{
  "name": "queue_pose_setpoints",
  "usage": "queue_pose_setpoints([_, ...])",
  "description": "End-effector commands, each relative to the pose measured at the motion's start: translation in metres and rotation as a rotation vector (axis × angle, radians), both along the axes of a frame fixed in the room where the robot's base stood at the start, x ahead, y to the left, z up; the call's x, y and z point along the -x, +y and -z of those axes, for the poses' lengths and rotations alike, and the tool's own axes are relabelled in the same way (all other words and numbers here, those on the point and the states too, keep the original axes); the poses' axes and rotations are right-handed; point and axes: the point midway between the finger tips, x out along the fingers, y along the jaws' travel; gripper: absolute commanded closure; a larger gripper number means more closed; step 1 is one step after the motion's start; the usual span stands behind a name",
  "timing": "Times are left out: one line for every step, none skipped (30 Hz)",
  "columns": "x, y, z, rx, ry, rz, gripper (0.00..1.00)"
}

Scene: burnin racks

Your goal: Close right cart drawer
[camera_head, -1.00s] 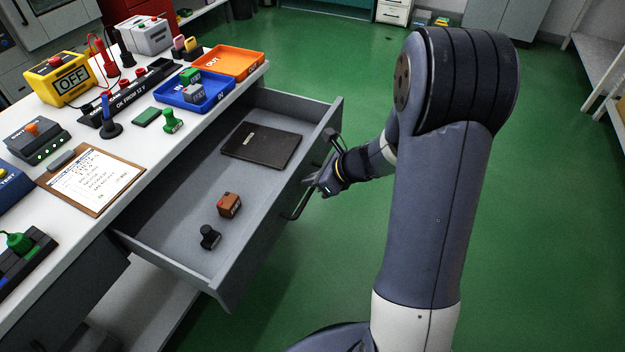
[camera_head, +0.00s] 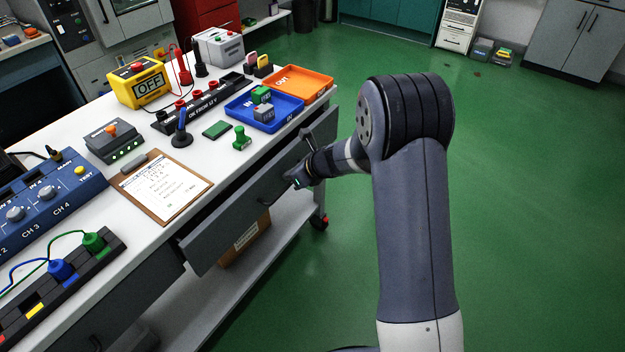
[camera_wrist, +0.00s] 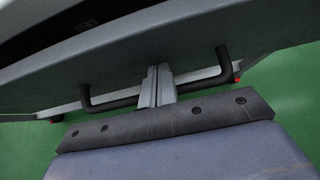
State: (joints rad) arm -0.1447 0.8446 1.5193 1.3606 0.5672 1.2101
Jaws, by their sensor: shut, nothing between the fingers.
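The right cart drawer (camera_head: 225,233) shows as a grey front panel under the white cart top. My gripper (camera_head: 291,181) is at the drawer front beside the handle. In the wrist view, my gripper (camera_wrist: 154,75) has its fingers together, between the handle's two posts and reaching past the bar to the grey front. Nothing is between the fingers. A dark strip (camera_wrist: 75,28) shows behind the panel's upper edge.
The cart top (camera_head: 225,170) carries a clipboard (camera_head: 160,188), a blue tray (camera_head: 264,112), an orange tray (camera_head: 300,84) and several devices. A cardboard box (camera_head: 245,240) sits on the lower shelf. The green floor (camera_head: 530,200) to the right is clear.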

Motion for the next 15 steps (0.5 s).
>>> queue_pose_setpoints([-0.006,0.009,-0.003,0.001,0.0,-0.004,1.0])
queue_pose_setpoints([-0.009,0.013,-0.003,0.001,0.0,-0.004,1.0])
queue_pose_setpoints([-0.012,0.018,-0.002,0.001,0.0,-0.004,1.0])
queue_pose_setpoints([-0.015,0.022,-0.002,0.0,-0.001,-0.004,1.0])
queue_pose_setpoints([-0.018,0.025,-0.002,0.0,-0.001,-0.002,1.0])
queue_pose_setpoints([-0.02,0.028,-0.002,0.001,0.001,-0.001,1.0])
queue_pose_setpoints([-0.022,0.031,-0.002,0.0,-0.001,-0.002,1.0])
queue_pose_setpoints([-0.024,0.033,-0.002,0.001,-0.001,-0.001,1.0])
queue_pose_setpoints([-0.026,0.035,-0.001,0.0,-0.001,-0.001,1.0])
queue_pose_setpoints([-0.027,0.037,-0.001,0.0,0.0,0.0,1.0])
queue_pose_setpoints([-0.028,0.038,-0.001,0.001,0.001,0.0,1.0])
queue_pose_setpoints([-0.029,0.039,-0.001,0.002,-0.001,0.0,1.0])
queue_pose_setpoints([-0.03,0.04,0.0,0.001,-0.001,0.0,1.0])
queue_pose_setpoints([-0.03,0.041,0.0,0.001,-0.001,0.0,1.0])
queue_pose_setpoints([-0.031,0.042,0.0,0.001,-0.001,0.0,1.0])
